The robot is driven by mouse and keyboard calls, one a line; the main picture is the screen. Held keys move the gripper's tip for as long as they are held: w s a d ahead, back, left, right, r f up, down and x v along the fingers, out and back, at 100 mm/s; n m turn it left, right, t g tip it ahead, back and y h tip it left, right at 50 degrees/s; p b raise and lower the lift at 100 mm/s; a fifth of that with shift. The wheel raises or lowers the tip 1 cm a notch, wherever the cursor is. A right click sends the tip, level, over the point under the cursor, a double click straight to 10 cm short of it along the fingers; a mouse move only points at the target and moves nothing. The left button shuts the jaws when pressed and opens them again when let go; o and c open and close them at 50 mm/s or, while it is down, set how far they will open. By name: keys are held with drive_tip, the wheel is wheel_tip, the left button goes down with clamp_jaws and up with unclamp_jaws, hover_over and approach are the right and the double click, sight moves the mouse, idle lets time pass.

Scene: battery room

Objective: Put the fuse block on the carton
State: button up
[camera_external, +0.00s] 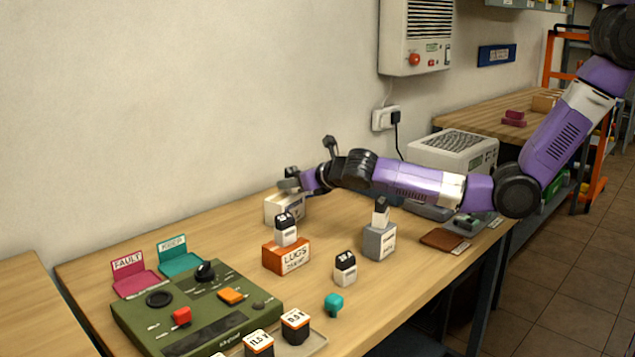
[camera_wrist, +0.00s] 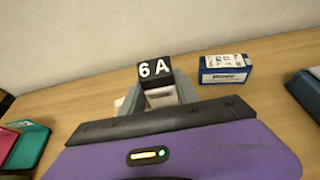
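A fuse block (camera_wrist: 157,76) with a black top marked "6 A" and a pale body shows in the wrist view between the grey fingers of my gripper (camera_wrist: 158,97). The fingers lie close against both its sides and look shut on it. In the external view my gripper (camera_external: 290,183) is at the back of the table, just over a white carton (camera_external: 284,209); there the held block cannot be made out. Whether the block touches the carton is hidden. A blue and white carton (camera_wrist: 225,69) stands to the right, near the wall.
Other blocks stand on an orange LUGS box (camera_external: 287,257), on a grey box (camera_external: 379,242) and on the table (camera_external: 345,268). A green control panel (camera_external: 195,310), a pink tray (camera_external: 137,283) and a teal tray (camera_external: 181,262) are at left. The wall is close behind.

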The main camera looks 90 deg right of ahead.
drive_tip(key=o, duration=0.4)
drive_tip(key=shift+c, duration=0.2)
drive_tip(key=shift+r, duration=0.1)
drive_tip(key=shift+s+r, duration=0.1)
drive_tip(key=v, duration=1.1)
drive_tip(key=shift+s+a+r+p, duration=0.2)
drive_tip(key=shift+s+a+p, duration=0.1)
drive_tip(key=shift+p, duration=0.15)
